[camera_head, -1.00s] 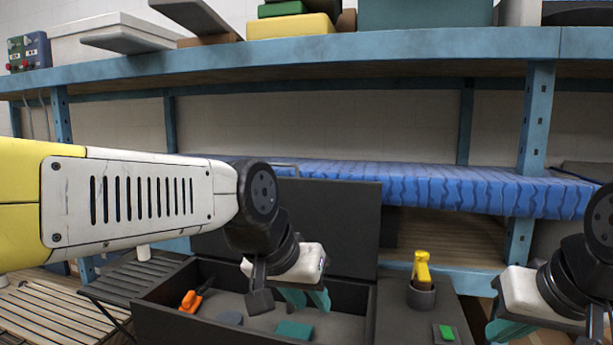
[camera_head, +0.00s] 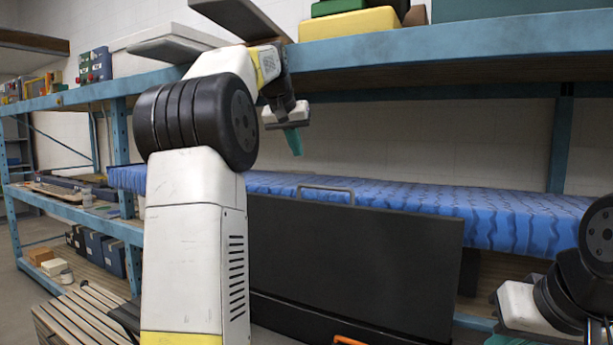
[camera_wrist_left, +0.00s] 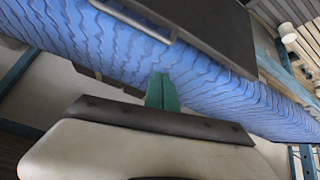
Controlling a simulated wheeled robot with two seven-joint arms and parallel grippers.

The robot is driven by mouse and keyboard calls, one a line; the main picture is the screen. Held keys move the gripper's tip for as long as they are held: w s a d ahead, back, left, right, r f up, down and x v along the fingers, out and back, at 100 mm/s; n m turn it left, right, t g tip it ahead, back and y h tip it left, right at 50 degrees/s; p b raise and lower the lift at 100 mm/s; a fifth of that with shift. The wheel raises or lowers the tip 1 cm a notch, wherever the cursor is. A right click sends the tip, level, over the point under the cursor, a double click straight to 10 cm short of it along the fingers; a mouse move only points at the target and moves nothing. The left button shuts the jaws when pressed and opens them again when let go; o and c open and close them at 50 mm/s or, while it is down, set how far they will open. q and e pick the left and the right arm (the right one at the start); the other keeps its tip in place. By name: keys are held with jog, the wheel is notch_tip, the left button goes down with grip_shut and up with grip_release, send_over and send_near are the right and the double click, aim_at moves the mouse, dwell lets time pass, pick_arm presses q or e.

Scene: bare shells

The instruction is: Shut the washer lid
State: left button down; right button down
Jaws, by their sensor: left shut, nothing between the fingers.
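The washer lid (camera_head: 350,262) is a dark flat panel standing upright, with a metal bar handle (camera_head: 325,188) on its top edge. The lid also shows in the left wrist view (camera_wrist_left: 215,35), at the top. My left gripper (camera_head: 295,142) is raised above the level of the lid's top edge, apart from it. Its teal fingers (camera_wrist_left: 162,92) are shut with nothing between them. My left arm covers the area left of the lid. My right gripper (camera_head: 510,338) is at the lower right, its fingers cut off by the frame edge.
A blue patterned mattress-like slab (camera_head: 430,200) lies on the shelf behind the lid. The blue upper shelf beam (camera_head: 450,45) runs close above my left gripper. A slatted wooden surface (camera_head: 85,315) is at the lower left. An orange item (camera_head: 348,341) shows at the bottom edge.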

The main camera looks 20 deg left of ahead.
aim_at(301, 184)
pick_arm(q)
jog(key=x, duration=0.7)
jog(key=a+x, duration=0.1)
jog(key=x, duration=0.2)
jog(key=shift+w, duration=0.55)
jog(key=shift+s+d+f, duration=0.15)
jog(key=shift+s+f, duration=0.1)
jog(key=shift+s, duration=0.7)
jog(key=shift+s+d+f, duration=0.1)
jog(key=shift+s+f, duration=0.1)
jog(key=shift+s, duration=0.8)
jog(key=shift+s, duration=0.15)
